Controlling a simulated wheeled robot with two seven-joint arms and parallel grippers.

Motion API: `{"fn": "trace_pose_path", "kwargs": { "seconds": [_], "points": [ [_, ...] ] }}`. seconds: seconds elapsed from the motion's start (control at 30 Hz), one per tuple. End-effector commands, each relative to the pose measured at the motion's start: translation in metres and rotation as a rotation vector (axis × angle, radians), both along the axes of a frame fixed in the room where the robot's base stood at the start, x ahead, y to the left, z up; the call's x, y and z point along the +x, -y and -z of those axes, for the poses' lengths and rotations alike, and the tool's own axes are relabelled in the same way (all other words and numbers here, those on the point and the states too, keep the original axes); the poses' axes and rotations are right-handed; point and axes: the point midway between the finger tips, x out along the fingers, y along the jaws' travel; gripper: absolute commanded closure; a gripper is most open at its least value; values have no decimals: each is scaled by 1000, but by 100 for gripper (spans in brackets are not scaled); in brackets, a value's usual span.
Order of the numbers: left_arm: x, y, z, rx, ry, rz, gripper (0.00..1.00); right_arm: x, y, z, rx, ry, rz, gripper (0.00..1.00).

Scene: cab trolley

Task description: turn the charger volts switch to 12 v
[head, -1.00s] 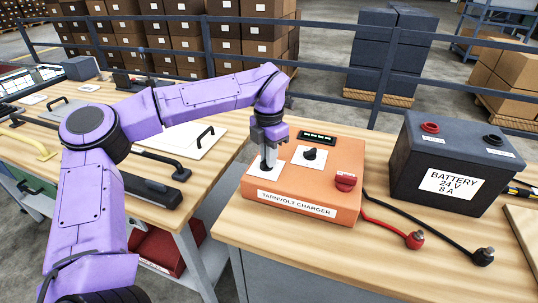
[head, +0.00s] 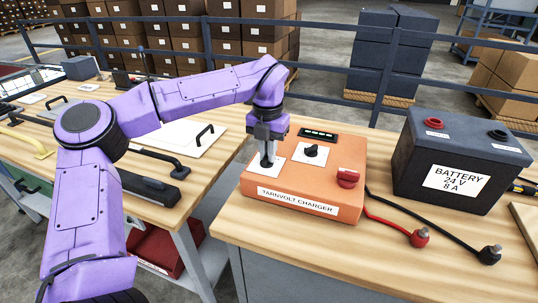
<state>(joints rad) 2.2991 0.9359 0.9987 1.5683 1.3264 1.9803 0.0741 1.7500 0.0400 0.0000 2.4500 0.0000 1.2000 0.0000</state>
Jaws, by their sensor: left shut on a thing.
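The orange charger (head: 252,207), labelled TARNVOLT CHARGER, sits on the wooden bench. Its top has two white plates, each with a switch position. My left gripper (head: 267,162) points down over the left plate (head: 279,161) and is shut on the switch there, which its fingers almost fully hide. I cannot read the plate's markings or the switch's setting. A black knob (head: 311,151) shows on the right plate. A red knob (head: 347,177) is at the front right, and a dark display with green marks (head: 318,134) is at the back. My right gripper is out of view.
A dark battery (head: 410,165) marked 24 V 8 A stands right of the charger. A red lead clamp (head: 419,238) and a black one (head: 489,254) lie on the bench in front of it. A second bench with handles is at left.

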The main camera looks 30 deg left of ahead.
Motion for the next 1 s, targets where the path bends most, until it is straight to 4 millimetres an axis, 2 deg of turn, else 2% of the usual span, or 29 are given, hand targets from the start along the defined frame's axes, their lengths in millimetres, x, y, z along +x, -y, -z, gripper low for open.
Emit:
{"fn": "trace_pose_path", "kwargs": {
  "seconds": [0.5, 1.0],
  "points": [
    [0, -3, 1, 0, 5, -420, 100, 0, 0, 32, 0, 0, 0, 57],
    [-1, -4, -1, 0, 5, -567, 100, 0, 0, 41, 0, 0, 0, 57]
  ]
}}
